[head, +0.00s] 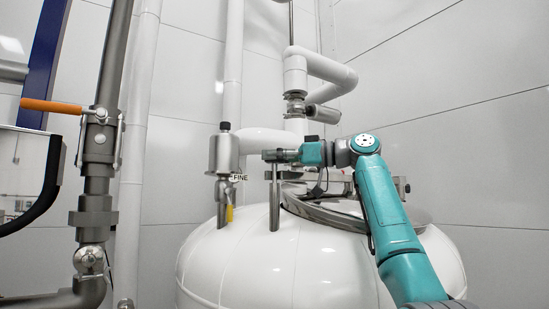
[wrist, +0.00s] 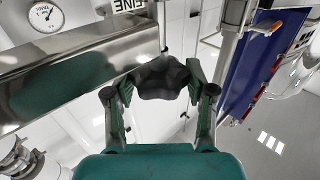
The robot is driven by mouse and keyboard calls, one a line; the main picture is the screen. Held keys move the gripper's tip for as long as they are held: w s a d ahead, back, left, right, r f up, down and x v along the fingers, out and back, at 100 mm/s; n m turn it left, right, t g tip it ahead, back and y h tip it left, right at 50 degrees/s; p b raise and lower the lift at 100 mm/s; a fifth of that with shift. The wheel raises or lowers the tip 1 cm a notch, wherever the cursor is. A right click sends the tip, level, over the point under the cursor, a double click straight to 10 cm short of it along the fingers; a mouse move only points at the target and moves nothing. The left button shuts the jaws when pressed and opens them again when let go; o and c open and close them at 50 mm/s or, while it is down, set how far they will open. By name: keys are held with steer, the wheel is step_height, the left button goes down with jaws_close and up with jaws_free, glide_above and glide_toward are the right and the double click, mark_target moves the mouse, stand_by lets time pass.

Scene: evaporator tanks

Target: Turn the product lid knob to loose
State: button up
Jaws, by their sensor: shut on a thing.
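The product lid knob (wrist: 160,82) is a dark, lobed knob in the middle of the wrist view. My gripper (wrist: 160,76) has one finger on each side of it and is shut on it. In the head view my gripper (head: 272,156) reaches left over the white tank, above a vertical steel post (head: 275,205). The knob is not clearly visible there. The shiny steel lid (head: 345,212) lies on top of the tank (head: 300,265), partly behind my arm. I cannot tell the knob's turn angle.
A steel valve body (head: 224,155) with a "FINE" label stands left of my gripper. White pipes (head: 325,70) rise behind it. A pipe with an orange lever (head: 52,106) is at far left. A dial gauge (wrist: 46,17) shows in the wrist view.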

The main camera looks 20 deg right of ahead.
stand_by(0.4)
steer(key=o, duration=1.2)
steer(key=shift+c, duration=0.2)
steer(key=v, duration=1.2)
